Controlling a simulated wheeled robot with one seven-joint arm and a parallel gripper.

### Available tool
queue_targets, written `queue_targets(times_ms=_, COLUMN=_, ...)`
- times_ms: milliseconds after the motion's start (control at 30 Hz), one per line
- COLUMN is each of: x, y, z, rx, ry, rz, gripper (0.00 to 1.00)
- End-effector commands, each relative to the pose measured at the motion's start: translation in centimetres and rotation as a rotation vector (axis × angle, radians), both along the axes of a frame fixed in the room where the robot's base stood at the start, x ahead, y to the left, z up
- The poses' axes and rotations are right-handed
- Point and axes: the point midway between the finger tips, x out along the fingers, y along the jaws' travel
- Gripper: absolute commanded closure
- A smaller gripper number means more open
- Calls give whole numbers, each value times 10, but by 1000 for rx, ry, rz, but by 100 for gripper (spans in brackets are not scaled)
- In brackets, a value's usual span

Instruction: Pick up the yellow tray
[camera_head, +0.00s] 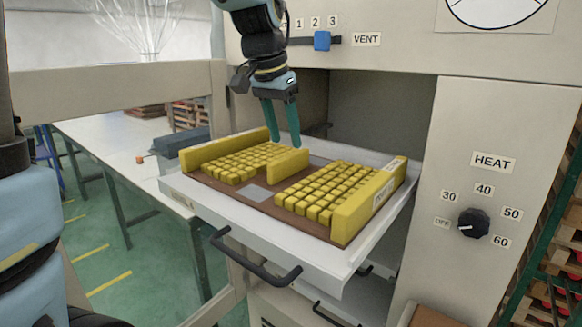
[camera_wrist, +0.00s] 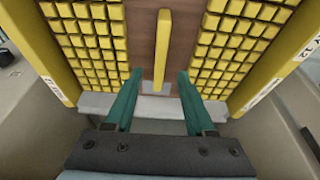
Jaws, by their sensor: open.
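The yellow tray has a brown base (camera_head: 262,200), two tall yellow side walls (camera_head: 368,205) and rows of small yellow blocks (camera_head: 325,190). It lies flat on a pulled-out white drawer. A narrow yellow upright bar (camera_head: 288,163) rises from the middle of the base, between the two block fields. My gripper (camera_head: 286,141) points down over the tray, just above the far end of the bar. Its teal fingers are open and empty. In the wrist view, the bar (camera_wrist: 162,45) runs lengthwise between the line of the two fingertips (camera_wrist: 159,75), apart from both.
The white drawer (camera_head: 175,188) has a dark front handle (camera_head: 255,262). The cabinet opening (camera_head: 375,110) is behind it. A HEAT dial (camera_head: 473,223) is at right and a blue VENT slider (camera_head: 322,40) is above. A white table (camera_head: 100,140) stands at left, mostly clear.

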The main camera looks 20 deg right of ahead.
Motion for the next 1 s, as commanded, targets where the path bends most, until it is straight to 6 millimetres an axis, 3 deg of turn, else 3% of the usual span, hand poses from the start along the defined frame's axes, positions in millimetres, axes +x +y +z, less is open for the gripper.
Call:
queue_targets(times_ms=267, x=3, y=-5, z=-21, rx=2, ry=3, rz=1, gripper=45)
queue_targets(times_ms=600, x=8, y=-14, z=-63, rx=2, ry=1, rz=1, gripper=45)
queue_targets(times_ms=867, x=8, y=-15, z=-66, rx=0, ry=-1, rz=1, gripper=45)
queue_targets(times_ms=1000, x=8, y=-15, z=-66, rx=0, ry=-1, rz=1, gripper=61)
